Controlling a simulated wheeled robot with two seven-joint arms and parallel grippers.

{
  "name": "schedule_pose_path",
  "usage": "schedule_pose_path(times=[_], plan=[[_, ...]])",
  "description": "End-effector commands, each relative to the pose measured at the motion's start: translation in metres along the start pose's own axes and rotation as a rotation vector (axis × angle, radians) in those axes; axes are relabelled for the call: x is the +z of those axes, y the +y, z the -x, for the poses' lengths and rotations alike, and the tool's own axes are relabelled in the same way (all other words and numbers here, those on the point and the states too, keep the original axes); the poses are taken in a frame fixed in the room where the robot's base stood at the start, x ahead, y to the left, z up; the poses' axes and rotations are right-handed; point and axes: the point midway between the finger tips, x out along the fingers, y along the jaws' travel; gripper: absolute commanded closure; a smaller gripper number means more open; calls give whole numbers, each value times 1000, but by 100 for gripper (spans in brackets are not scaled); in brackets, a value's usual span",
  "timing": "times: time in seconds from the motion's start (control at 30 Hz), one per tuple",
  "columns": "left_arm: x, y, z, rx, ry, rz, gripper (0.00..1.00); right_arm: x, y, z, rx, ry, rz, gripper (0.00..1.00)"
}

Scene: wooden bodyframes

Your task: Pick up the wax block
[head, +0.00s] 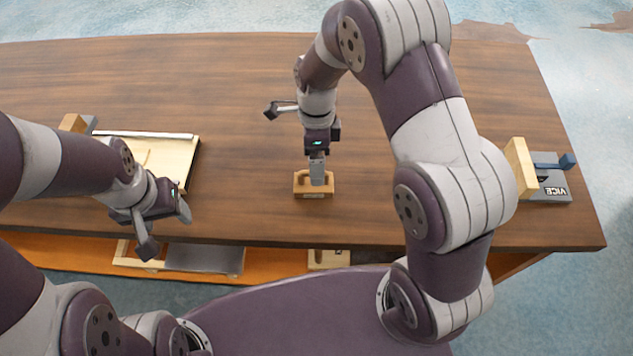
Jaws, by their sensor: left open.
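A pale board or tray (173,153) lies at left, partly behind my left arm. A grey vice (553,187) marked VICE stands at the right end with a wooden piece. A lower shelf (80,258) holds a grey-topped frame and another labelled block (328,261). The table's back middle is clear.

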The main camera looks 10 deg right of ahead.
Motion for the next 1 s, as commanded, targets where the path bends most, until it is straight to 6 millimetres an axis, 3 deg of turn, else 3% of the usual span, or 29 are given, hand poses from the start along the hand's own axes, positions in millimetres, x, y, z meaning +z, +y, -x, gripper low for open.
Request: schedule_pose_path(times=[0.23, 0.5, 0.53, 0.7, 0.73, 1.0], plan=[[0, 0, 2, 0, 0, 1, 36, 0, 3, -44, 4, 2, 2, 11], [0, 0, 2, 0, 0, 0, 36, 0, 2, -51, -1, 0, 2, 11], [0, 0, 2, 0, -1, 0, 36, 0, 2, -51, 0, 0, 2, 14], [0, 0, 2, 0, -1, 0, 36, 0, 2, -51, 0, 1, 2, 69], [0, 0, 2, 0, -1, 0, 36, 0, 2, -51, 0, 1, 2, 73], [0, 0, 2, 0, -1, 0, 36, 0, 2, -50, 0, 0, 2, 73]])
